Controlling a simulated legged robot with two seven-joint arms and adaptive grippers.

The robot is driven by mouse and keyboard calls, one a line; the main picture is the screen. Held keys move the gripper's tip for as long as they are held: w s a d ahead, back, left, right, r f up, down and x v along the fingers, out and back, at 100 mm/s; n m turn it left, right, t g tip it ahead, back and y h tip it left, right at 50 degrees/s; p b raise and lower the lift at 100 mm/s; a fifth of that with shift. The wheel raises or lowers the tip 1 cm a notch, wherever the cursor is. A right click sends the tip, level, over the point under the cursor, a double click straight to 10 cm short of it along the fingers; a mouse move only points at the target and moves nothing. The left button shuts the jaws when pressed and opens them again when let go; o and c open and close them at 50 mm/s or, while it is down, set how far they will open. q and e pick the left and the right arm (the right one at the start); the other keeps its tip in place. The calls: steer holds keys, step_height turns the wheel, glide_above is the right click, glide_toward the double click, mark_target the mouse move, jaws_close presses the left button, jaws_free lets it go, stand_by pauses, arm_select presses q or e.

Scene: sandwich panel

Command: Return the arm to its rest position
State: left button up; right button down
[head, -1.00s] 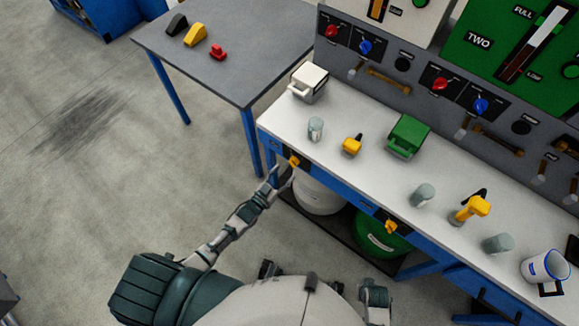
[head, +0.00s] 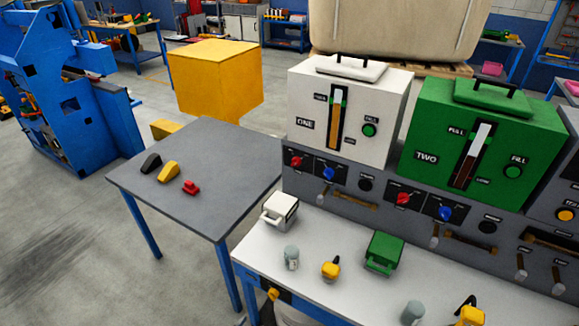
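Neither of my grippers shows in the head view now, and no part of my arms is clearly in sight. The white workbench (head: 330,288) fills the lower right. A yellow handle (head: 272,295) sits on its front left, near the bottom edge of the picture. I cannot see where my arms are relative to the bench.
A grey table (head: 225,165) with black, yellow and red small items stands left of the bench. A white container (head: 280,210) and green container (head: 384,253) sit on the bench.

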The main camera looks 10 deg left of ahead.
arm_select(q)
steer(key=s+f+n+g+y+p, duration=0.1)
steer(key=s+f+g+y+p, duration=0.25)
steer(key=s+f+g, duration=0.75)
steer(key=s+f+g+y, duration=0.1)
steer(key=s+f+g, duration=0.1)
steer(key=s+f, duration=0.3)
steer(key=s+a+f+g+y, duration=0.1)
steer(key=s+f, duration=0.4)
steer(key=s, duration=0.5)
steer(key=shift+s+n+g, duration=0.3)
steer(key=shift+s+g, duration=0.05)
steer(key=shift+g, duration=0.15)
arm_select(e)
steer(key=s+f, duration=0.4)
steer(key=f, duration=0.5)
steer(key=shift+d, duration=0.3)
